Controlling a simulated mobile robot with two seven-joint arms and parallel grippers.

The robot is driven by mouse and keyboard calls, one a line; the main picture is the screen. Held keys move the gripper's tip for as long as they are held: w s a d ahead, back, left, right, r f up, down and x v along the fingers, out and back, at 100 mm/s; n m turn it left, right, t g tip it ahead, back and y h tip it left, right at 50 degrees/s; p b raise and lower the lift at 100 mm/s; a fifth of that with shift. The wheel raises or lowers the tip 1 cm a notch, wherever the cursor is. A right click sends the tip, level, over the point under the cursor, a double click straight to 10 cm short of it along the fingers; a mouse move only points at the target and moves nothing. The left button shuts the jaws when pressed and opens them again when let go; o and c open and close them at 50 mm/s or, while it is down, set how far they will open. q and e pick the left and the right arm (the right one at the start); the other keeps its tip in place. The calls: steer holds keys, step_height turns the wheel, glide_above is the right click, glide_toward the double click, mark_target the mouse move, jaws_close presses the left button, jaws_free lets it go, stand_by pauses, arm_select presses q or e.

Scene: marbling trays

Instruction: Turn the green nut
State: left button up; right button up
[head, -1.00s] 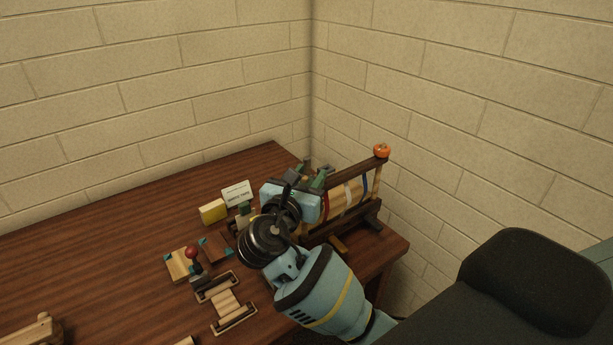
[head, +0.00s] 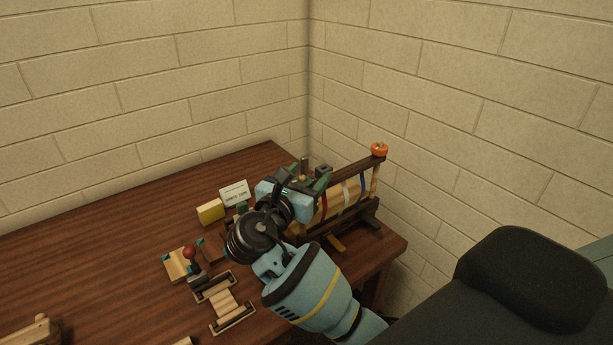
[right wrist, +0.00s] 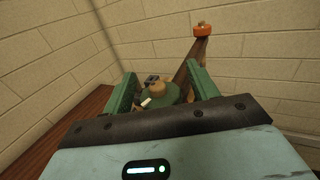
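My right gripper (head: 312,181) is over the far right part of the table, by the near end of a wooden roller stand. In the right wrist view its two green fingers (right wrist: 163,88) stand wide apart. In the head view the gripper and wrist largely hide this spot. My left gripper is not in view.
A yellow block (head: 210,211), a white card (head: 234,193) and a red-knobbed lever (head: 190,254) are left of my arm. Brick walls close the corner.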

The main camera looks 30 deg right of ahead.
steer(key=v, duration=0.8)
steer(key=shift+w, duration=0.1)
stand_by(0.4)
